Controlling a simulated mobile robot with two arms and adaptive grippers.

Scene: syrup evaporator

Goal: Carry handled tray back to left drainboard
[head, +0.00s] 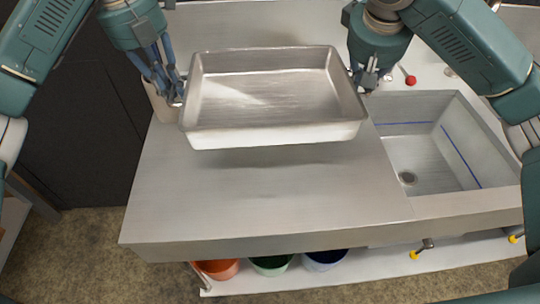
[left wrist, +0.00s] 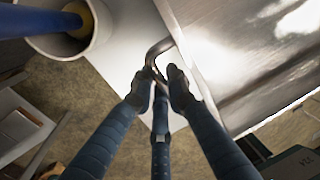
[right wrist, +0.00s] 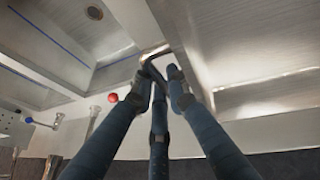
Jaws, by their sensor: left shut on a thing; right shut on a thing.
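The handled tray (head: 270,137) is a shallow, empty, rectangular metal pan. It is held about level above the left drainboard (head: 260,205), with a shadow on the steel below its front wall. My left gripper (head: 176,98) is shut on the handle at the tray's left end; the bent handle (left wrist: 157,50) shows between its fingers in the left wrist view. My right gripper (head: 366,82) is shut on the right-end handle, and that bent handle (right wrist: 155,52) shows between its fingers in the right wrist view.
A sink basin (head: 420,165) with a drain and blue lines lies right of the drainboard. A red knob (head: 410,80) stands behind it. A pale cylindrical container (left wrist: 92,40) is by my left gripper. Orange (head: 216,268), green (head: 271,264) and blue (head: 324,259) buckets sit below the counter.

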